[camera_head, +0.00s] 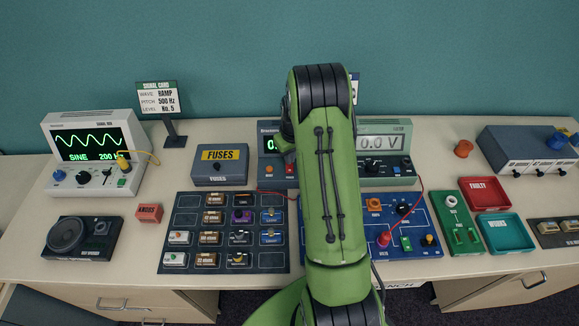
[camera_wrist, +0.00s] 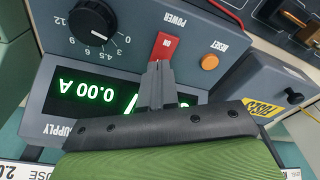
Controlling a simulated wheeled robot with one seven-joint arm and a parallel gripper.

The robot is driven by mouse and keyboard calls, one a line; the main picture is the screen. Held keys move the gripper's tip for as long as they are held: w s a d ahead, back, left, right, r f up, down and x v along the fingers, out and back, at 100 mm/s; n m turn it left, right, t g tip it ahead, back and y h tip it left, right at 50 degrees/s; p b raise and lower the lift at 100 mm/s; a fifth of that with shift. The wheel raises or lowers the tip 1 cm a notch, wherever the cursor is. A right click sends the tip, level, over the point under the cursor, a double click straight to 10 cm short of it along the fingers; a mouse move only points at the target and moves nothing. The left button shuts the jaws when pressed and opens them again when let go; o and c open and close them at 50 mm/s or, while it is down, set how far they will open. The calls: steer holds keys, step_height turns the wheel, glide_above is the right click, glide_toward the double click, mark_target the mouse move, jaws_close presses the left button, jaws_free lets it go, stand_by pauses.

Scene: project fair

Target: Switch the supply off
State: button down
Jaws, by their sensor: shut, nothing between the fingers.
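The supply (camera_wrist: 132,52) is a grey box, upside down in the wrist view, with a green display (camera_wrist: 85,92) reading 0.00 A. Its red POWER switch (camera_wrist: 167,43) shows the word ON. My gripper (camera_wrist: 156,68) is shut and empty, its tips at the near edge of the switch; I cannot tell if they touch it. The fingers cover part of the display. In the head view the supply (camera_head: 264,180) stands at the back of the bench, partly hidden by my arm; its red switch (camera_head: 291,169) shows beside the arm, and the fingertips are hidden.
An orange RESET button (camera_wrist: 209,62) sits right of the switch, and a black knob (camera_wrist: 94,21) left of it. The fuses box (camera_head: 220,165) stands left of the supply, a meter (camera_head: 399,180) right. A red wire (camera_wrist: 226,12) runs near the panel.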

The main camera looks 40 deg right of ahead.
steer(key=shift+f, duration=0.35)
steer(key=shift+r, duration=0.1)
step_height(320, 180, up, 7)
steer(key=p, duration=0.4)
stand_by(0.3)
stand_by(0.4)
